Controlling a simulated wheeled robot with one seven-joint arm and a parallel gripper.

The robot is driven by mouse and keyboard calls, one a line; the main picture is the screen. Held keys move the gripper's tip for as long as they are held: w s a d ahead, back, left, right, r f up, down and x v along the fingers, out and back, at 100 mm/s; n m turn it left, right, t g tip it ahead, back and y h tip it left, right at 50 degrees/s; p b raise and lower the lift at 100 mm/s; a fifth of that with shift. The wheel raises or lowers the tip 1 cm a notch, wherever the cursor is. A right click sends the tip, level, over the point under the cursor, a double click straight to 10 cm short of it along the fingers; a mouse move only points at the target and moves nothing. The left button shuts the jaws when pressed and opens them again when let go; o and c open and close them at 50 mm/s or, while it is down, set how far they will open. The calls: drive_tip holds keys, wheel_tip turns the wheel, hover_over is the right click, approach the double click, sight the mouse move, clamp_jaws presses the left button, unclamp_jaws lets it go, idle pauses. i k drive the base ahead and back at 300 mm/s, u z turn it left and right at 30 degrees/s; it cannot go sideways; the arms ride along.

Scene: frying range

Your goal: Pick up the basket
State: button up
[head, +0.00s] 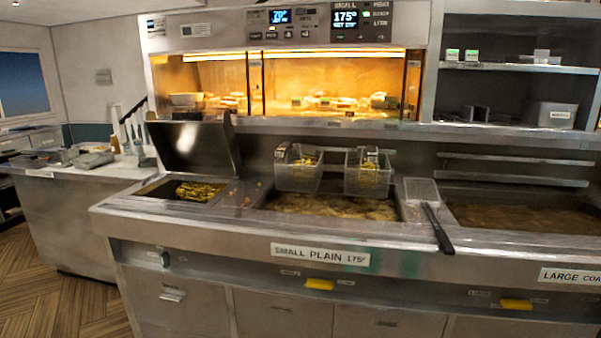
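Two wire frying baskets hang side by side above the middle fryer vat (330,206). The left basket (298,170) holds some yellow-golden food, and so does the right basket (367,174). Both look upright, at the back of the vat, over bubbling oil. I cannot tell which of the two the task means. My gripper is not in view.
A flat skimmer (423,192) with a black handle lies between the middle vat and the right vat (520,214), its handle over the front edge. An open lid (193,146) stands above the left food well (195,190). A lit warming cabinet (330,85) is behind. Floor (50,300) shows at lower left.

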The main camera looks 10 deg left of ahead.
sight(300, 168)
drive_tip(key=z, duration=0.1)
drive_tip(key=i, duration=1)
drive_tip(key=u, duration=0.1)
